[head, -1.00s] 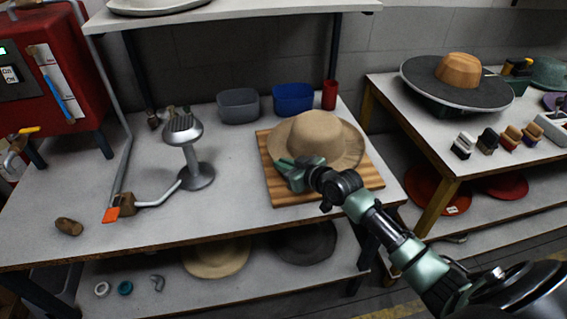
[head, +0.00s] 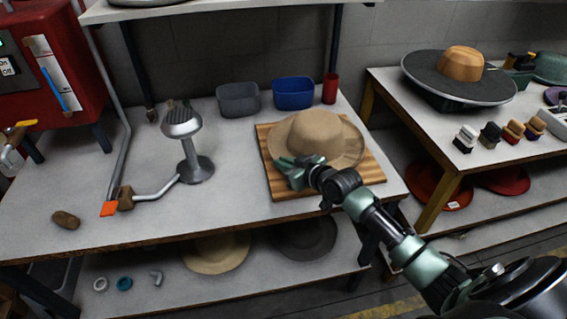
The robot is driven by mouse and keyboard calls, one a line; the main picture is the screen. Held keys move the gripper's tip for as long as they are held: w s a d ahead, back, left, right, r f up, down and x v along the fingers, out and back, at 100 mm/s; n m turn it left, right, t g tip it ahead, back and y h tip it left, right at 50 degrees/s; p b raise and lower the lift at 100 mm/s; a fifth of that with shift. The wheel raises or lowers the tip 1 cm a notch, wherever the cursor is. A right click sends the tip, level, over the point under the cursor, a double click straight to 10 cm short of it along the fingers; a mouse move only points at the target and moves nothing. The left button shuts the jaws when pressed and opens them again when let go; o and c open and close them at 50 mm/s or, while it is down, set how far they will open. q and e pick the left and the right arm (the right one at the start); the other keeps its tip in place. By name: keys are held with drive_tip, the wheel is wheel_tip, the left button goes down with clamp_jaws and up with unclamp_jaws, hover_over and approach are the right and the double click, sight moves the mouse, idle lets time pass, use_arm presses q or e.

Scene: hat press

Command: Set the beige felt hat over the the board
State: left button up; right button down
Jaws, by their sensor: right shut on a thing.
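The beige felt hat (head: 318,136) sits brim down over the wooden striped board (head: 347,184) on the right part of the workbench. Its brim covers the middle and back of the board; the board's left edge, front and right corner show. My right gripper (head: 290,165) is at the hat's front left brim, shut on it, low over the board. The gripper hides part of the brim, so I cannot tell whether the brim lies flat on the board there. My left gripper is not in view.
A metal stand (head: 192,150) is left of the board on the workbench (head: 120,220). A grey bin (head: 238,100), a blue bin (head: 293,93) and a red cup (head: 330,88) stand behind. More hats lie on the lower shelf. The bench's front middle is clear.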

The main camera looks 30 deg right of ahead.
drive_tip(key=shift+f, duration=0.4)
drive_tip(key=c, duration=1.4)
unclamp_jaws()
drive_tip(key=shift+c, duration=0.2)
drive_tip(key=shift+b+v, duration=0.3)
drive_tip(key=shift+v, duration=3.6)
